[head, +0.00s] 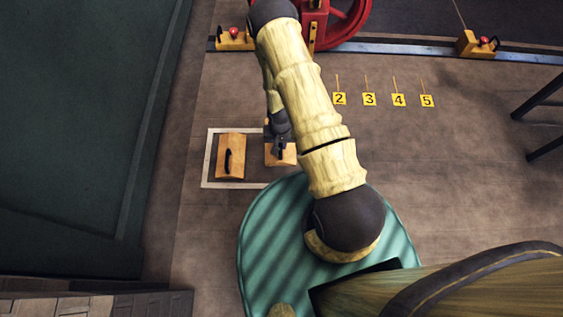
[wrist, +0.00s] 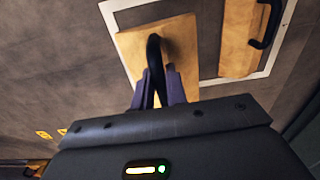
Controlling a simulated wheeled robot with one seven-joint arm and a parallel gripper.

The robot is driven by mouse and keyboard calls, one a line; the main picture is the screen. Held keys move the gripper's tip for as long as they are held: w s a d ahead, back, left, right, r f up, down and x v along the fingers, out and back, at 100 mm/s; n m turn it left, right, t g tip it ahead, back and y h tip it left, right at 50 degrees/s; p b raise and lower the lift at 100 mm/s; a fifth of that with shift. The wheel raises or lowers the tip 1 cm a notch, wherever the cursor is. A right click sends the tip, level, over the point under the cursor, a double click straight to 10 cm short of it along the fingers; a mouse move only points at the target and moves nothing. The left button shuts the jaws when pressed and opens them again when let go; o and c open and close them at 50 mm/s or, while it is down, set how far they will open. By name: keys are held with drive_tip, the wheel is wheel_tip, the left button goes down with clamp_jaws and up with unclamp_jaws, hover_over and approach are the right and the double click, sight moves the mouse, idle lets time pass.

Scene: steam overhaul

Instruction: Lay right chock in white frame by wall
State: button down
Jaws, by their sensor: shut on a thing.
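My gripper (head: 281,146) is shut on the black handle of a wooden chock (head: 286,158), at the right part of the white frame (head: 205,160) on the floor. In the wrist view the fingers (wrist: 158,78) clasp the handle of this chock (wrist: 180,38), which covers part of the frame's outline (wrist: 110,14). I cannot tell whether it touches the floor or hangs just above. A second wooden chock (head: 230,157) with a black handle lies in the left part of the frame; it also shows in the wrist view (wrist: 238,40).
A dark green block (head: 80,110) fills the left side. A rail (head: 400,49) at the back bears orange blocks with red knobs (head: 234,40) (head: 478,45), near a red wheel (head: 348,20). Yellow number markers (head: 370,99) lie on the floor. Dark legs (head: 540,95) stand at right.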

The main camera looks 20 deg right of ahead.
sight(287, 157)
drive_tip(key=f+b, duration=0.2)
drive_tip(key=f, duration=0.1)
drive_tip(key=f+b, duration=0.2)
drive_tip(key=f, duration=0.1)
drive_tip(key=s+f+b, duration=0.1)
drive_tip(key=f+b, duration=0.1)
drive_tip(key=f, duration=0.1)
drive_tip(key=shift+r, duration=0.1)
drive_tip(key=shift+f+b, duration=1.75)
drive_tip(key=shift+f, duration=0.1)
drive_tip(key=c, duration=0.7)
unclamp_jaws()
drive_tip(key=shift+r, duration=0.1)
drive_tip(key=s+r+p, duration=0.1)
drive_tip(key=r+p, duration=0.2)
drive_tip(key=s+r+p, duration=0.1)
drive_tip(key=r+p, duration=0.2)
drive_tip(key=s+a+r+p, duration=0.1)
drive_tip(key=r+p, duration=0.2)
drive_tip(key=shift+s+a, duration=0.1)
drive_tip(key=shift+s, duration=0.3)
